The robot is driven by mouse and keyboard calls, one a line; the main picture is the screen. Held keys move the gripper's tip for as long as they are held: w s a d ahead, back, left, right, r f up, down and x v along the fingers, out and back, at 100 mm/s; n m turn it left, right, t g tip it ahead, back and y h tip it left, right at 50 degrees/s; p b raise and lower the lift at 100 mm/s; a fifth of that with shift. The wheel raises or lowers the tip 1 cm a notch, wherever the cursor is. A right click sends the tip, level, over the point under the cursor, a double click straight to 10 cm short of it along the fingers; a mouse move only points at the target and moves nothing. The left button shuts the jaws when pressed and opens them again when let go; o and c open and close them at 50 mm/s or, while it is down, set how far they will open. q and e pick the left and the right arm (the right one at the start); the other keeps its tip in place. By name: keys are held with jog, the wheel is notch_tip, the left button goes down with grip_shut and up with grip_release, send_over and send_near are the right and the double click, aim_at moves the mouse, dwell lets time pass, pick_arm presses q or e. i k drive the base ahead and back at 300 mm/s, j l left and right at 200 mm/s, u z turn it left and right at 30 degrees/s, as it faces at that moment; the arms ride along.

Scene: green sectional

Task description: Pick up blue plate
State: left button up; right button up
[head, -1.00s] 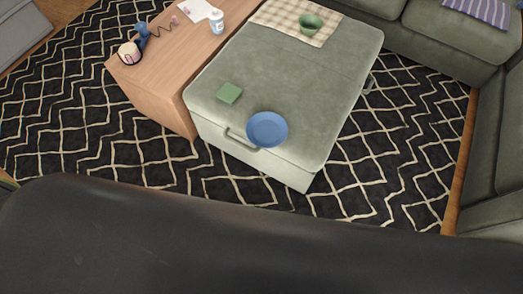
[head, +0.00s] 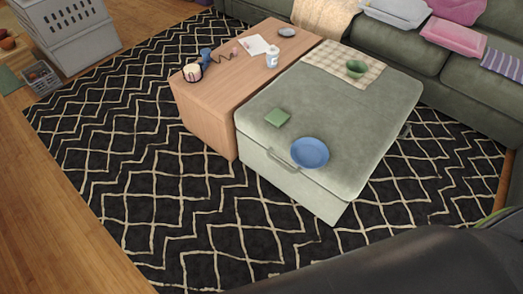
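The blue plate (head: 310,153) lies on the near edge of the green ottoman (head: 353,113), close to the handle on its front side. It looks round and shallow, with nothing on it. Neither of my grippers shows in the head view. A dark part of my own body fills the lower right corner.
A wooden table (head: 222,88) with small items adjoins the left side. Patterned rug (head: 150,185) in front is clear.

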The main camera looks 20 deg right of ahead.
aim_at(308, 153)
jog(key=l+u, duration=0.7)
jog(key=l, duration=0.2)
jog(key=k+l+u, duration=0.1)
jog(key=l+u, duration=0.2)
jog(key=l, duration=0.15)
